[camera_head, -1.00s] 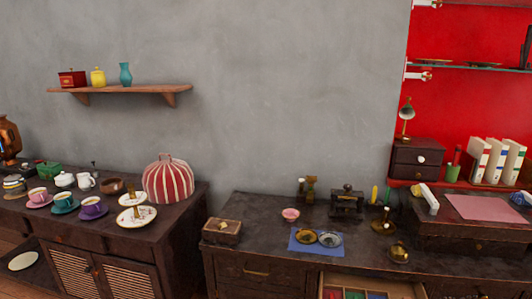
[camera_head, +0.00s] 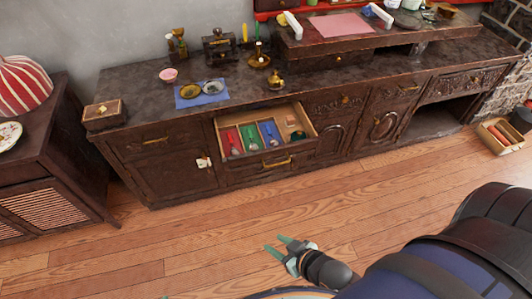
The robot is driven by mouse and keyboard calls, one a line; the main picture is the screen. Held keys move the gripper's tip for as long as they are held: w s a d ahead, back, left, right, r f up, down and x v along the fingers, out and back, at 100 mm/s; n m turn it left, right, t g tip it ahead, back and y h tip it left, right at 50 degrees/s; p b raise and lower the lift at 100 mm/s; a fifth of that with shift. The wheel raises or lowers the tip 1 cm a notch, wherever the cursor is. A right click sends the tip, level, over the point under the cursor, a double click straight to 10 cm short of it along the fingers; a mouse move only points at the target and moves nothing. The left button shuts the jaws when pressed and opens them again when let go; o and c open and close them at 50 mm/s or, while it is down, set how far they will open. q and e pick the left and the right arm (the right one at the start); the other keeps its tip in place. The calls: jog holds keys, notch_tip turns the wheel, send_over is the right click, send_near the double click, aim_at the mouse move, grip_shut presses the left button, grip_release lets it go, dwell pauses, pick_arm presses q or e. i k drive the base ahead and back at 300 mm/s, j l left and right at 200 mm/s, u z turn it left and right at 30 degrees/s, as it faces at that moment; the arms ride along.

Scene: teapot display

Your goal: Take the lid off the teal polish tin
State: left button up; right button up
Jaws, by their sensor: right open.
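Two small round items lie on a blue cloth (camera_head: 185,103) on the dark sideboard: a brass-coloured one (camera_head: 190,91) on the left and a silvery grey one (camera_head: 212,87) on the right. I cannot make out a teal polish tin for certain; the silvery item is too small to tell. My right gripper (camera_head: 280,247) is open and empty, with greenish fingertips pointing left. It is over the wooden floor in front of the sideboard, well apart from the cloth. My left gripper is not in view.
A drawer (camera_head: 313,133) stands pulled out of the sideboard (camera_head: 140,78), holding red, green and blue things. A pink bowl (camera_head: 169,75), a wooden box (camera_head: 104,113) and brass pieces stand on top. A small crate (camera_head: 500,134) is at the right. Much floor is clear.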

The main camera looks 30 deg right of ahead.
aim_at(295, 135)
jog(key=z, duration=1.2)
